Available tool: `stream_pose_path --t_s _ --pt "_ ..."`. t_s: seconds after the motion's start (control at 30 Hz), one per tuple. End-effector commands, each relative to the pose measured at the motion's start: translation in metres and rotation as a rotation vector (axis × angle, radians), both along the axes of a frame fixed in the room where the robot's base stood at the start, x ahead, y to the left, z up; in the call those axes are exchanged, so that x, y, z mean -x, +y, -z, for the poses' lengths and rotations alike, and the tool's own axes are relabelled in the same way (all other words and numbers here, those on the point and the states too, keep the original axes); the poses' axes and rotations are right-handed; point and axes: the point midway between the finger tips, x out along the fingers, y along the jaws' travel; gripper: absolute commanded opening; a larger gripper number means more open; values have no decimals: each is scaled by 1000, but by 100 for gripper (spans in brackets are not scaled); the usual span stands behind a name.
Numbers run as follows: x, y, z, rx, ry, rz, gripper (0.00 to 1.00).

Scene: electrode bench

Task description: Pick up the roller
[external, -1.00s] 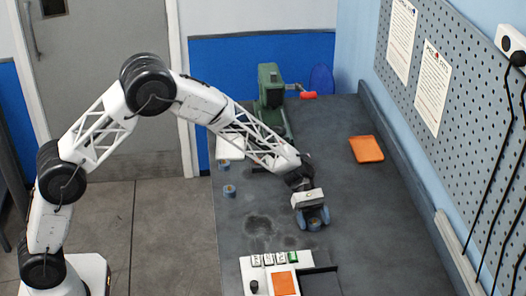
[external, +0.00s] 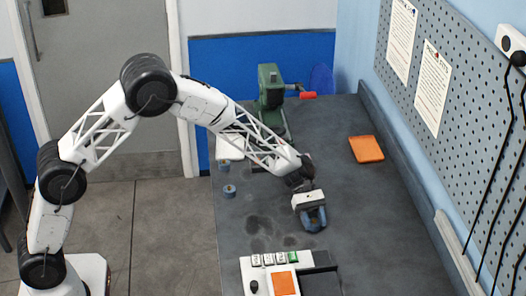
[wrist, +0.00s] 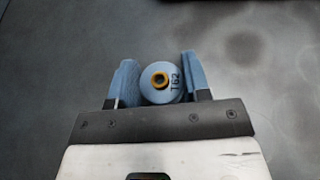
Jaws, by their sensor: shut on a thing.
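The roller (wrist: 163,92) is a pale blue round piece with an orange ring around a dark centre hole and the marking "T62" on its face. In the wrist view it sits between the two blue fingers of my gripper (wrist: 161,76), with a finger against each side. In the external view my gripper (external: 314,222) points down over the grey bench, right of the bench's middle. It is shut on the roller, which is mostly hidden there by the fingers. Whether the roller touches the bench cannot be told.
Two small blue round pieces with light tops, one nearer (external: 229,191) and one farther (external: 224,166), stand near the bench's left edge. A control box (external: 262,262) is in front, an orange tray (external: 366,149) at right, and a green machine (external: 270,88) at back. Bench around my gripper is clear.

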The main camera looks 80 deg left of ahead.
Motion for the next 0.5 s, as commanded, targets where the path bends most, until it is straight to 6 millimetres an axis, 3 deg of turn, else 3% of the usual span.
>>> stream_pose_path --t_s 0.07,0.5 --pt "0 0 0 0 0 0 15" --pt "0 0 -12 0 -1 -1 14"
